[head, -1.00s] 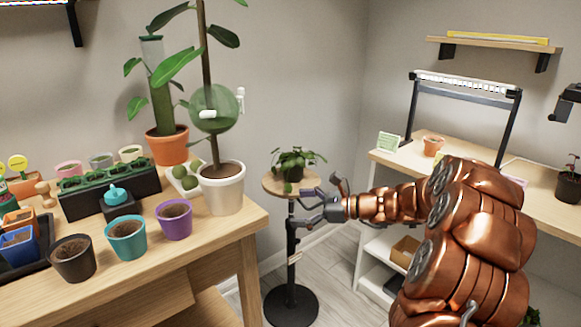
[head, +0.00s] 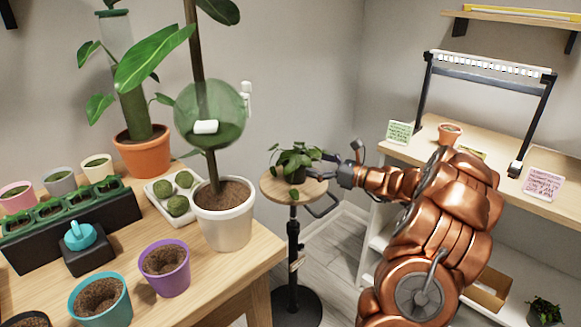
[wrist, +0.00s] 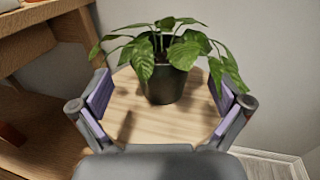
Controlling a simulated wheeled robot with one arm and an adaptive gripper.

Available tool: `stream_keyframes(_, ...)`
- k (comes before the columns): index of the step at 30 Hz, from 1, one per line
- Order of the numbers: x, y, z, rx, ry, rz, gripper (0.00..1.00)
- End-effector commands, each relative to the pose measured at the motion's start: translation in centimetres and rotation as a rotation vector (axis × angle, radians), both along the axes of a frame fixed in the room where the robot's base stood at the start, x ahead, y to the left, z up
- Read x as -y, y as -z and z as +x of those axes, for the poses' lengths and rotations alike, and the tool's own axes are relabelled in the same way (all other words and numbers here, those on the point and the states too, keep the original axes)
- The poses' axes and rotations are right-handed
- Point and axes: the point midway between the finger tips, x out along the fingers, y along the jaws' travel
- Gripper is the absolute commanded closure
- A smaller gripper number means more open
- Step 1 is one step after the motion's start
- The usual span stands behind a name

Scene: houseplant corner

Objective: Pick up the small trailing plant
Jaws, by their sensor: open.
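The small trailing plant (head: 295,160) has drooping green leaves and sits in a dark pot on a round wooden stand (head: 268,187). In the wrist view the plant's dark pot (wrist: 166,84) stands upright just beyond my fingertips, roughly centred between them. Leaves hang down over the pot, and some reach close to the right finger. My gripper (head: 320,182) is at the right side of the stand, partly behind leaves in the head view. In the wrist view my gripper (wrist: 165,97) is open, with purple finger pads apart and nothing between them.
A wooden bench (head: 235,266) with a large white pot (head: 224,222) and several seedling pots stands to the left. A tall leafy plant is tied to a stake there. A wall is behind the stand.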

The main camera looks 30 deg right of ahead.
Motion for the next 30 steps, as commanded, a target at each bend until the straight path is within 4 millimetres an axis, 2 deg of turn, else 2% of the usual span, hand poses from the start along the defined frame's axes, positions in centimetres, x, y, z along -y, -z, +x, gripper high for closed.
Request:
stream_keyframes(8,-1.0,0.3,2.0,-0.001,-0.001,0.000,0.00)
stream_keyframes(18,-2.8,0.5,5.6,0.000,-0.003,-0.001,0.00)
stream_keyframes(28,-3.1,0.3,6.2,0.001,-0.002,0.000,0.00)
stream_keyframes(30,-3.1,0.3,6.2,0.001,-0.002,0.000,0.05)
